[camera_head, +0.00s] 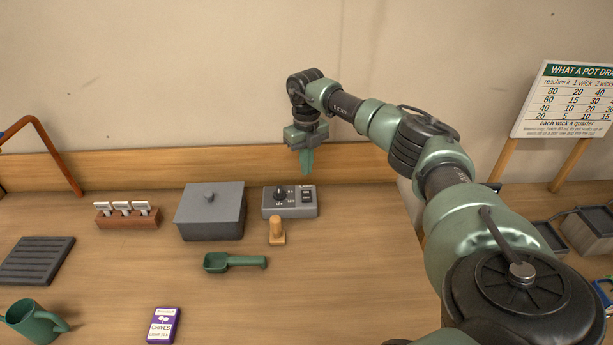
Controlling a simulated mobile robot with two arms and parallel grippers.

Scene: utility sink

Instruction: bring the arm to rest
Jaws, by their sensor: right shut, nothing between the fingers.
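My right arm reaches in from the lower right, and its gripper (306,161) points down in the air near the back of the wooden bench. The gripper is shut with nothing held. In the picture its fingertips are just above a grey control box (290,212) with a black knob and a switch. They appear apart from it, though the exact gap is hard to tell. My left gripper does not show.
On the bench (230,300) are a grey lidded box (211,212), a wooden peg (277,232), a green scoop (233,262), a rack of white labels (127,215), a ridged tray (37,260), a watering can (33,321) and a seed packet (163,325). A sign (566,100) stands right.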

